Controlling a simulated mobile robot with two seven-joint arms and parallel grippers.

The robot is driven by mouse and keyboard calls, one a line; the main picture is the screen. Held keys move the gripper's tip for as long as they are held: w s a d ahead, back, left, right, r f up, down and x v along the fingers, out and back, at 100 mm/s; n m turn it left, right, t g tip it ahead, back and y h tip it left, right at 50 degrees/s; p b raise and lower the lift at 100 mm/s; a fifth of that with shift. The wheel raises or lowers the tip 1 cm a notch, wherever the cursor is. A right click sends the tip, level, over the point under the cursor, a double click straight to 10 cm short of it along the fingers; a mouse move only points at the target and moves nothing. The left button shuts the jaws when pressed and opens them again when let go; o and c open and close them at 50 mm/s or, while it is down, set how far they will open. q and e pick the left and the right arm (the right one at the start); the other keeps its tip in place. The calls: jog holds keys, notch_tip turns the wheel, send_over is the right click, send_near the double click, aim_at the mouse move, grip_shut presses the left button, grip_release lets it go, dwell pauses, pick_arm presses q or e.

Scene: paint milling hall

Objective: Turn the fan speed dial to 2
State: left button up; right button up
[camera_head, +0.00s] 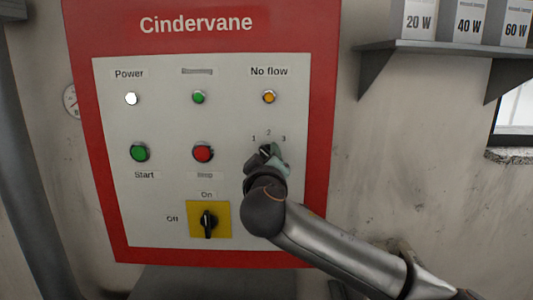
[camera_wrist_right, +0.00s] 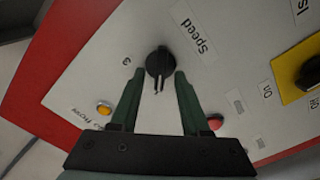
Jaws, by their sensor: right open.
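The fan speed dial (camera_wrist_right: 160,62) is a round black knob with 1, 2 and 3 around its top. In the head view the dial (camera_head: 265,150) is partly covered by my right gripper (camera_head: 272,156). In the right wrist view, where the panel looks turned over, its pointer appears to point toward 1. The 3 shows left of it; the 2 seems hidden by a finger. My right gripper (camera_wrist_right: 160,73) is open, its green fingertips on either side of the knob's lower part with gaps visible. My left gripper is not in view.
The dial is on the white Cindervane panel (camera_head: 160,225) with its red border. Near it are an orange No flow lamp (camera_head: 269,97), a red Stop button (camera_head: 203,153), a green Start button (camera_head: 139,153) and a black On/Off switch (camera_head: 208,222). A shelf (camera_head: 435,47) with boxes hangs right.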

jog(key=shift+w, duration=0.15)
grip_shut()
dwell(0.4)
